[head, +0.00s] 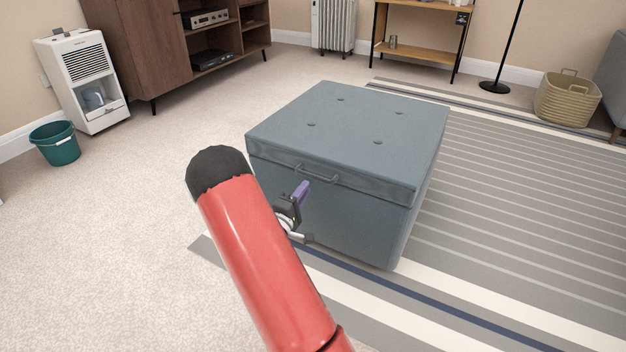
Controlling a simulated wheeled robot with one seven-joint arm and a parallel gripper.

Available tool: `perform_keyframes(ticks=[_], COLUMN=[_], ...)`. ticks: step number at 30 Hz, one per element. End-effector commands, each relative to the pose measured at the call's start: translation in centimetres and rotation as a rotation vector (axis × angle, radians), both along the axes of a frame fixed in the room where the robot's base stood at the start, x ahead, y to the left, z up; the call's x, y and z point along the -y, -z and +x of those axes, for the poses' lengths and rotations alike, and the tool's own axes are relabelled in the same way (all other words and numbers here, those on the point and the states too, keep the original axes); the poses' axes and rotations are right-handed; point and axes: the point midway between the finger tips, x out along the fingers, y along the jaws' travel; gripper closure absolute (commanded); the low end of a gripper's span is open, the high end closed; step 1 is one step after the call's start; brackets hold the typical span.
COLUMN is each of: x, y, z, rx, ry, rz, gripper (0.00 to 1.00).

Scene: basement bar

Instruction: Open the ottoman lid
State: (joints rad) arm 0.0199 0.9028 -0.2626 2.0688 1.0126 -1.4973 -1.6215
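The ottoman (340,215) is a blue-grey box on the floor in the middle of the head view. Its tufted lid (350,118) is closed flat on the box. A dark pull handle (316,173) sits on the lid's front face. My gripper (301,212) is in front of the ottoman's front face, just below and left of the handle. A purple part shows at its upper finger. It appears apart from the handle. My red arm hides part of the gripper and the ottoman's lower left front, so the finger gap is unclear.
A striped rug (520,200) lies under and right of the ottoman. A wicker basket (567,100) and a lamp base (495,87) stand at the back right. A teal bucket (55,145) and a white dehumidifier (88,85) stand at the left. Carpet left of the ottoman is clear.

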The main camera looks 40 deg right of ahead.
Motion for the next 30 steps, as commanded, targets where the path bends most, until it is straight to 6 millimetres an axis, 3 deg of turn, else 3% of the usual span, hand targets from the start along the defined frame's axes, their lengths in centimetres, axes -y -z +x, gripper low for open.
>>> perform_keyframes(ticks=[6,12,22,26,30], x=[3.4,5.3,5.7,5.7,5.7], y=[-0.8,-1.2,-1.3,-1.3,-1.3], z=[1.3,2.2,2.4,2.4,2.4], rx=[0.003,0.003,0.002,0.002,0.002], ry=[0.001,-0.002,-0.004,-0.004,-0.004], rz=[0.002,0.003,0.004,0.004,0.004], gripper=[0.83,0.83,0.83,0.99,1.00])
